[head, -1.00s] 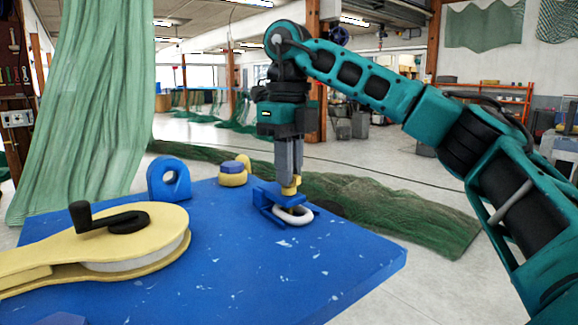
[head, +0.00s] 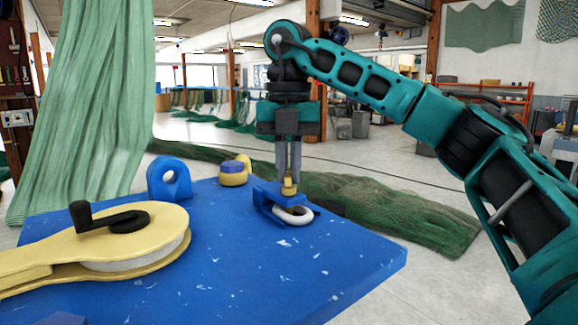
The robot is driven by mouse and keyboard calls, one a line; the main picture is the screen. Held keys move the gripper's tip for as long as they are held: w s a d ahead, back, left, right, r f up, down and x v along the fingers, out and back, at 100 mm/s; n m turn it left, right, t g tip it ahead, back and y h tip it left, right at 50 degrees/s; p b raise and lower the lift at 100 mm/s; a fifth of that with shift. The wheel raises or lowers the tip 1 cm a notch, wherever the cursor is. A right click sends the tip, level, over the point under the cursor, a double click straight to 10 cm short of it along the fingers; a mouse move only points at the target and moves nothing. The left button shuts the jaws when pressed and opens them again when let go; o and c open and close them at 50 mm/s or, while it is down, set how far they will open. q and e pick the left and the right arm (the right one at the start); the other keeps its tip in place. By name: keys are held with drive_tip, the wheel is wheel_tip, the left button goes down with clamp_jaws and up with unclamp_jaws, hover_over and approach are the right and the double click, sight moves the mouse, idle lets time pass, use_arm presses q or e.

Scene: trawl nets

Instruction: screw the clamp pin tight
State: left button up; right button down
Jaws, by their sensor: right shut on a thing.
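The clamp pin (head: 289,188) is a small yellow piece standing upright in a blue clamp block (head: 266,194) near the table's far right edge. A white ring (head: 293,215) lies at the block's front. My right gripper (head: 289,176) points straight down from above, its grey fingers shut on the top of the pin. The fingers hide part of the pin's head. I cannot tell how deep the pin sits. My left gripper is not in view.
The blue table (head: 300,260) also holds a yellow reel (head: 130,245) with a black crank (head: 105,219), a blue eye bracket (head: 169,180) and a yellow-and-blue round piece (head: 233,174). Green nets hang at left and lie behind. The front right of the table is clear.

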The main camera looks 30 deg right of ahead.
sight(290, 174)
drive_tip(key=m, duration=0.4)
drive_tip(key=shift+w+r+m, duration=0.1)
drive_tip(key=shift+r+m, duration=0.2)
drive_tip(key=shift+m, duration=2.3)
drive_tip(key=c, duration=1.2)
unclamp_jaws()
drive_tip(key=shift+f, duration=0.2)
wheel_tip(290, 174, up, 13)
